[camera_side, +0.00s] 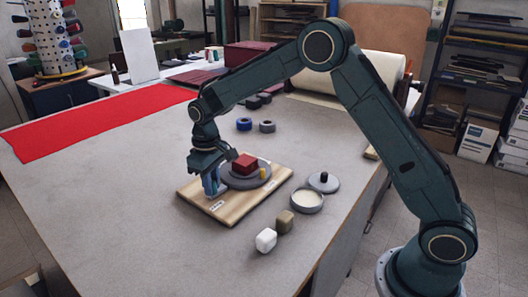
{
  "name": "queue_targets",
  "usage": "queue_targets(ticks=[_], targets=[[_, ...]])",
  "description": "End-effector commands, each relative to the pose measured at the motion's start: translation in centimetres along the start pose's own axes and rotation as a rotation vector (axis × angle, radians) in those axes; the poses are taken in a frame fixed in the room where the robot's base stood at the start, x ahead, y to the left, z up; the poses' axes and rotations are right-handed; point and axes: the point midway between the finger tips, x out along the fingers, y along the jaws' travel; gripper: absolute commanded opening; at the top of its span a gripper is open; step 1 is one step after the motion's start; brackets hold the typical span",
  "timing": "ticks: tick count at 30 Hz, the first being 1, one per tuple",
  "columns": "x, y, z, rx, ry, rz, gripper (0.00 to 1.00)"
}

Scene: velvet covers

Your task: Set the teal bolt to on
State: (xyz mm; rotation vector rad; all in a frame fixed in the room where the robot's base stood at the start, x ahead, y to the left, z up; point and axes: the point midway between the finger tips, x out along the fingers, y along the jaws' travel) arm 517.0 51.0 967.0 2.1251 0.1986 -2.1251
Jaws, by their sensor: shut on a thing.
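A wooden board (250,202) lies on the grey table and carries a round grey disc (231,182) with a red block (244,164) on it. A small yellow piece (263,173) stands at the disc's right side. My gripper (211,190) points down at the left part of the board, beside the disc, with its fingertips low at the board. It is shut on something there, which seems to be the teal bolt. The fingers hide most of the bolt, so its setting cannot be read. A small white label (216,206) lies just in front of the fingers; its text is too small to read.
Right of the board are an open round tin (307,203) and its lid (324,181) with a dark knob. Blue (244,124) and grey (267,126) rings lie behind.

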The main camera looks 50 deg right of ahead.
Motion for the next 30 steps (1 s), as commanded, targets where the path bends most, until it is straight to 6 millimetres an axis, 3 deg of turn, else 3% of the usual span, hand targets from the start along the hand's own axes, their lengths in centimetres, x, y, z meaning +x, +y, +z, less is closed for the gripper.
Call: queue_targets(ticks=[2, 3, 6, 20, 30], targets=[[-0.1, 0.3, 0.0, 0.009, 0.0, 0.003, 0.0], [-0.1, 0.3, 0.0, 0.01, 0.0, 0.003, 0.23], [-0.1, 0.3, 0.0, 0.009, 0.0, 0.003, 0.43], [-0.5, 0.1, 0.0, 0.006, 0.0, 0.002, 0.43], [-4.2, 0.1, -0.1, 0.006, 0.004, 0.002, 0.43]])
